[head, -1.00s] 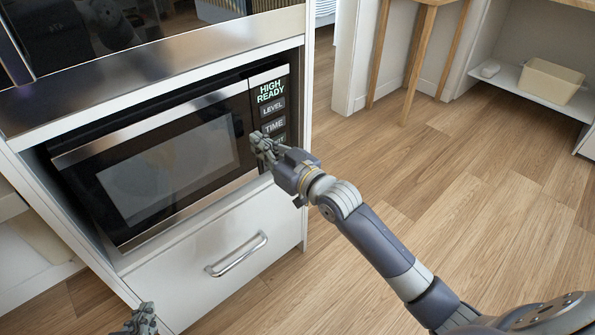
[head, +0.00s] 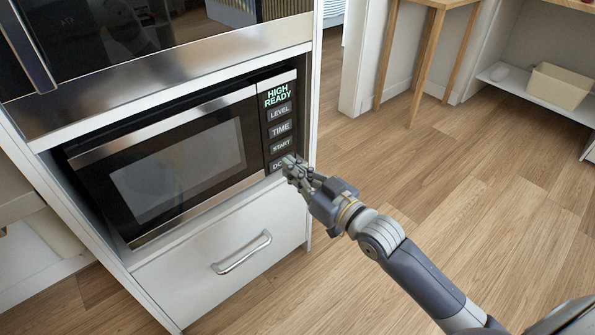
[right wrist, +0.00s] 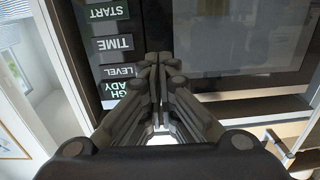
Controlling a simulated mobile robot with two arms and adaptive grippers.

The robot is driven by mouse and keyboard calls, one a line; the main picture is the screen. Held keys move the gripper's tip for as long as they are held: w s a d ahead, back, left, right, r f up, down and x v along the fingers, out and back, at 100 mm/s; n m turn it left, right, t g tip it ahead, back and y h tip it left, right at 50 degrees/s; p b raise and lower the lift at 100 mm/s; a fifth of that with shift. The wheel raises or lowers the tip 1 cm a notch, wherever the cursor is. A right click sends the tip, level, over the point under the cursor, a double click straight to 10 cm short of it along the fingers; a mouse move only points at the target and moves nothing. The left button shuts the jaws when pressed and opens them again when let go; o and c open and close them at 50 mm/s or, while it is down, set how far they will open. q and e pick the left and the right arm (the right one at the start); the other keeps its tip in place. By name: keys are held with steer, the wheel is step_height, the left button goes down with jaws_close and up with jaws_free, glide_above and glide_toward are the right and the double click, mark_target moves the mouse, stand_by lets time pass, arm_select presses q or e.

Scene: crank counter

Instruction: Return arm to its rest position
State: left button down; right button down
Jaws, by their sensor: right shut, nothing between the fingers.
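My right gripper (head: 291,168) is shut and empty, in front of the lower right of the microwave (head: 180,168). In the head view it overlaps the lowest button of the control panel (head: 270,106). The panel's display reads HIGH READY, with LEVEL, TIME and START buttons below. In the right wrist view the closed fingers (right wrist: 158,62) point at the panel side of the microwave, and the panel (right wrist: 110,42) appears upside down. I cannot tell whether the fingertips touch the panel. My left gripper is not in view.
A drawer with a metal handle (head: 242,252) is below the microwave. A wooden stool (head: 428,50) and a shelf with a cream bin (head: 558,86) stand at the back right. The wooden floor (head: 470,180) to the right is open.

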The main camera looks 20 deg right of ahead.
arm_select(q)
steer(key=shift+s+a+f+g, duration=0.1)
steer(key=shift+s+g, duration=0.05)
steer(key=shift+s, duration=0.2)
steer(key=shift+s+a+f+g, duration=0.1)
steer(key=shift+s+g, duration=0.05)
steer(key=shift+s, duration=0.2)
arm_select(e)
steer(key=shift+s+d, duration=0.2)
steer(key=shift+s, duration=0.45)
